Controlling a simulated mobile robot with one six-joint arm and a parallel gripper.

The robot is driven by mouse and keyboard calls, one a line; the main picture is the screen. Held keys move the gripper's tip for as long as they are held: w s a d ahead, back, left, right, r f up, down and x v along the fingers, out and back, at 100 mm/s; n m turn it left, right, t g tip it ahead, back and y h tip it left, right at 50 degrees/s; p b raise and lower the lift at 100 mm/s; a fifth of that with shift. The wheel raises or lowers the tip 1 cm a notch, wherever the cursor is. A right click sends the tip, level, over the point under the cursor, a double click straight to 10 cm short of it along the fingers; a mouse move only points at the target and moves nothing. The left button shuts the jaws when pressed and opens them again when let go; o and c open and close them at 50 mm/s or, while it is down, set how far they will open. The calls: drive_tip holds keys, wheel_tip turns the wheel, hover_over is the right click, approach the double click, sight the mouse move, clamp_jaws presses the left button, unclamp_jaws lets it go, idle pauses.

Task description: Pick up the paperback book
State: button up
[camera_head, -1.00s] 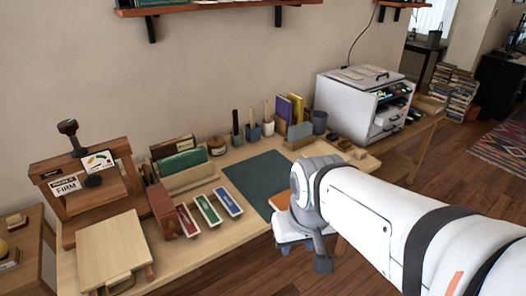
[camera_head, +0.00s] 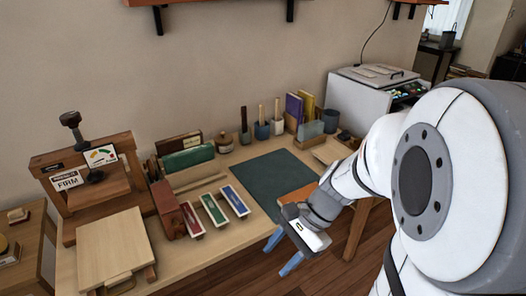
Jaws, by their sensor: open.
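A flat orange item (camera_head: 299,194), possibly the paperback book, lies near the table's front edge beside the dark green mat. My arm hides part of it, so I cannot tell for sure what it is. My gripper (camera_head: 282,252) is open, with its two blue fingers apart and nothing visible between them. It is in front of the table's front edge, to the lower left of the orange item in the picture. Upright purple (camera_head: 293,108) and yellow (camera_head: 308,107) books or folders stand at the back right.
A wooden press (camera_head: 92,175) and a pale board (camera_head: 108,248) are at the left. A white machine (camera_head: 355,105) stands back right.

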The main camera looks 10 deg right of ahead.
drive_tip(key=w+d+f+m+t+y+b, duration=0.4)
drive_tip(key=w+f+m+t+y, duration=0.25)
drive_tip(key=w+m, duration=0.75)
drive_tip(key=w+d+f+m+t+h+b, duration=0.1)
drive_tip(key=d+f+m+t+h, duration=0.4)
drive_tip(key=d+m, duration=0.5)
drive_tip(key=w+d+f+m+t+h+b, duration=0.1)
drive_tip(key=w+d+f+m+t+h, duration=0.1)
drive_tip(key=d+f+m+t, duration=0.8)
drive_tip(key=w+a+r+m+g, duration=0.3)
drive_tip(key=w+a+r, duration=0.1)
drive_tip(key=w, duration=0.3)
drive_tip(key=shift+a+r+b, duration=0.15)
drive_tip(key=shift+a+b, duration=0.1)
drive_tip(key=shift+b, duration=0.05)
drive_tip(key=shift+g, duration=0.25)
drive_tip(key=shift+c, duration=0.5)
clamp_jaws()
